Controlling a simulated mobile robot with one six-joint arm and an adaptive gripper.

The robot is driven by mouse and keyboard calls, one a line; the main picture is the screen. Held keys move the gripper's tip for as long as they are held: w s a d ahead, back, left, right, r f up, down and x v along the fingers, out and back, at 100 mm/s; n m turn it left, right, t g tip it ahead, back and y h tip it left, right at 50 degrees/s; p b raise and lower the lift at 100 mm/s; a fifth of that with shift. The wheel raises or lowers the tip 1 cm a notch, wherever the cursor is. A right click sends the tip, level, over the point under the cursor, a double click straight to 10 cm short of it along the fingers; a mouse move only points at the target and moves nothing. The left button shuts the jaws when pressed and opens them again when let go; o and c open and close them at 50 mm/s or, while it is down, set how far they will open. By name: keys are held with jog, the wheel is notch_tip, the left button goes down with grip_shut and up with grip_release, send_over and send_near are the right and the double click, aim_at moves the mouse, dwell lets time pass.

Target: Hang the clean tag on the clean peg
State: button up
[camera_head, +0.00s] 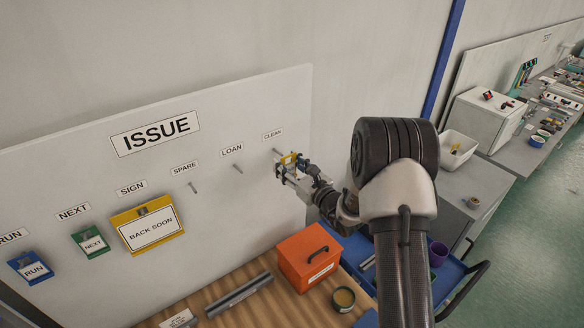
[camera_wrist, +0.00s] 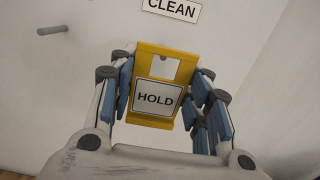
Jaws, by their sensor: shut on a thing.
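My gripper (camera_head: 289,170) is shut on a yellow tag, which shows in the wrist view (camera_wrist: 184,57) between the blue finger pads. The tag carries a white label reading HOLD and a squarish opening above it; I see no CLEAN lettering on it. In the head view the tag (camera_head: 289,158) is a small yellow patch, close to the board under the CLEAN label (camera_head: 272,134). The clean peg (camera_head: 277,151) shows just left of the tag. Contact cannot be told.
The ISSUE board (camera_head: 230,110) has bare LOAN (camera_head: 238,168) and SPARE (camera_head: 193,187) pegs. A yellow BACK SOON sign (camera_head: 149,227), a green NEXT tag (camera_head: 91,243) and a blue RUN tag (camera_head: 31,267) hang left. An orange box (camera_head: 308,262) stands on the bench below.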

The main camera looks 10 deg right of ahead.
aim_at(274, 154)
jog(key=shift+x, duration=2.05)
jog(key=shift+w+a+f+b, duration=0.25)
jog(key=shift+w+f+b, duration=0.25)
jog(key=shift+w+b, duration=0.15)
jog(key=shift+r, duration=0.2)
jog(key=o, duration=0.9)
jog(key=shift+w+a+f, duration=0.1)
